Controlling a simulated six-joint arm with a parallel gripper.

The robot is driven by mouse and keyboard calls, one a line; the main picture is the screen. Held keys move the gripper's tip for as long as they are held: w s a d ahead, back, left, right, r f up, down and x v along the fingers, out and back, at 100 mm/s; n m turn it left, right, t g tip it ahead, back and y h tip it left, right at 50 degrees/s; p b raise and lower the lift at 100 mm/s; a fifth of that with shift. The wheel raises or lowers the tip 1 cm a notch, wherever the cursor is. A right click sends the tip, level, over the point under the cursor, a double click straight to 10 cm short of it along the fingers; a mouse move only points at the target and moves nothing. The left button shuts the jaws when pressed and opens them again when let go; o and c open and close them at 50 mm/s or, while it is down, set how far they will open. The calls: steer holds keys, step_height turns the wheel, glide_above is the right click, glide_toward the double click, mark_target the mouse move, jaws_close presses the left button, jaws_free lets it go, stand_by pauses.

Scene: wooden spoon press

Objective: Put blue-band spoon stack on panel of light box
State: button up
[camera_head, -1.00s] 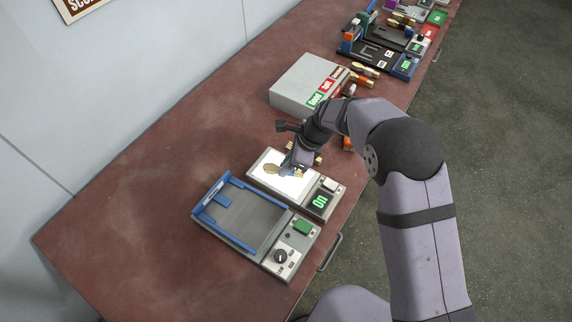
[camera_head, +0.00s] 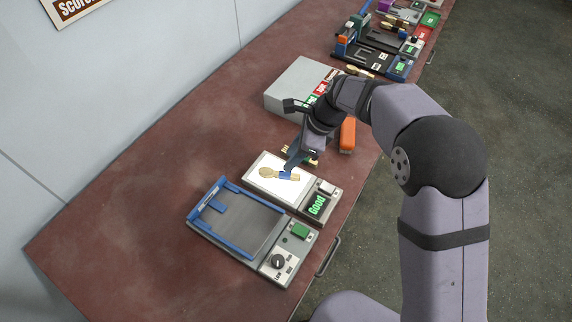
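The blue-band spoon stack (camera_head: 268,173) lies flat on the white lit panel of the light box (camera_head: 252,169), bowls to the left. A blue band shows around its handles. The light box's display (camera_head: 317,205) reads "Good" in green. My gripper (camera_head: 291,165) is just above and behind the handle end of the stack, pointing down. Its fingers are small and partly hidden by its own body, so I cannot tell whether they are open or shut. The stack seems to rest on the panel.
A blue-framed tray device (camera_head: 240,222) with a knob and green button stands in front of the light box. Another spoon bundle (camera_head: 312,162) lies behind it. An orange-backed brush (camera_head: 347,136) and a grey sorting box (camera_head: 300,82) are farther back. The table's left side is clear.

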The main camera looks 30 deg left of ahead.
steer(key=shift+v, duration=2.15)
steer(key=shift+d, duration=0.15)
steer(key=d+n+t+h, duration=0.2)
steer(key=d+n, duration=0.4)
steer(key=d, duration=1.6)
steer(key=s+d+f+n+h, duration=0.1)
steer(key=s+d+n, duration=0.2)
steer(key=s+d, duration=0.2)
steer(key=s+d+f+n+h, duration=0.1)
steer(key=s+d+n, duration=0.3)
steer(key=d, duration=0.7)
steer(key=s+f, duration=0.1)
steer(key=s, duration=0.1)
steer(key=shift+s+d, duration=0.3)
steer(key=shift+d, duration=0.1)
